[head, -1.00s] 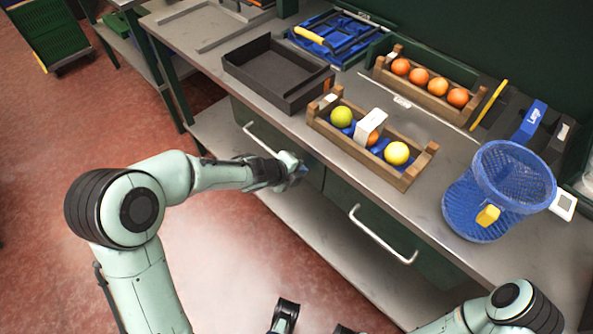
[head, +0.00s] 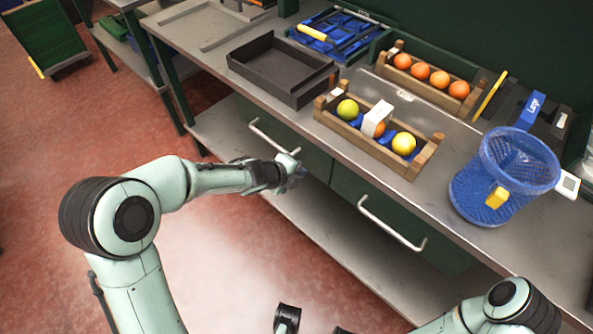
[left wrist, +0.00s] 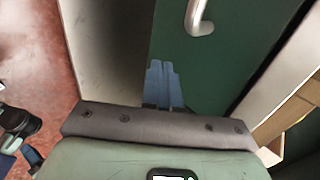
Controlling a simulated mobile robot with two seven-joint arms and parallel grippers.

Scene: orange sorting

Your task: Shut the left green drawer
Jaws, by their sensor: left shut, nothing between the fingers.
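The left green drawer (head: 312,160) is under the worktop, its front looking flush or nearly so with the cabinet; a small gap cannot be ruled out. Its silver bar handle (head: 270,138) shows just left of my left gripper (head: 301,172). That gripper is shut and empty, in front of the drawer's right part. In the left wrist view, my shut fingers (left wrist: 165,85) point at the green front (left wrist: 220,60), with one end of a handle (left wrist: 198,18) above. Contact cannot be told. My right gripper (head: 314,326) is open at the bottom edge, partly cut off.
The right drawer (head: 350,185) has its own handle (head: 390,222). On the worktop are a black tray (head: 270,85), a wooden fruit crate (head: 365,145), another with oranges (head: 430,90) and a blue basket (head: 475,195). Below is a metal shelf (head: 325,235).

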